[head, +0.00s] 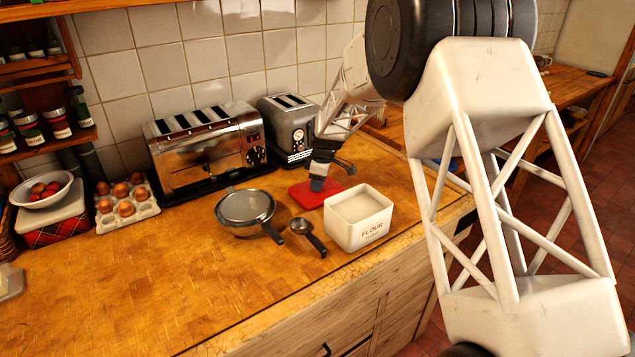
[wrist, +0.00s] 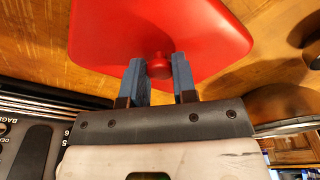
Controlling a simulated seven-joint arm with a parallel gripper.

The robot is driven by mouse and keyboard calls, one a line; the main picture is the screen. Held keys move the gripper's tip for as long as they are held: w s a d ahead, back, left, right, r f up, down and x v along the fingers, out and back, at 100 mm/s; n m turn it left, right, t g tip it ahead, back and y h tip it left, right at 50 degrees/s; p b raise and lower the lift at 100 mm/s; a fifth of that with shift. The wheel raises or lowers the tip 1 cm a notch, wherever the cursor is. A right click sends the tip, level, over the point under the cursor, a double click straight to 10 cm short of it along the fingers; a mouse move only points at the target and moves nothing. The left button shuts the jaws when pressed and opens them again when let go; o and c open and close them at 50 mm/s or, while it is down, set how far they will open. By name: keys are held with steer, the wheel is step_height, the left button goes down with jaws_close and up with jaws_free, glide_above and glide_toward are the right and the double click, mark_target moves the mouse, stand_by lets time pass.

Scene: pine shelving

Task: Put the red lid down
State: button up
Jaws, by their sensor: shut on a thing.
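The red lid (head: 308,195) is a flat square with rounded corners, just behind the flour container (head: 352,234). My gripper (head: 318,184) is above it, pointing down. In the wrist view, its two blue fingers (wrist: 159,68) are shut on the round knob of the lid (wrist: 205,28). The lid is at or slightly above the wooden counter; I cannot tell whether it touches. The flour container is a white square box, open at the top, with pale flour inside.
A sieve (head: 246,207) and a dark-handled scoop (head: 303,227) lie left of the flour container. A long chrome toaster (head: 205,150) and a smaller grey toaster (head: 290,130) stand by the tiled wall. An egg tray (head: 125,203) is at left. The counter's front left (head: 130,290) is clear.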

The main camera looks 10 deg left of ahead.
mark_target(323, 190)
steer(key=o, duration=0.9)
steer(key=shift+r, duration=0.1)
steer(key=r, duration=0.4)
steer(key=d+r, duration=0.1)
steer(key=r, duration=0.7)
steer(key=shift+d, duration=0.4)
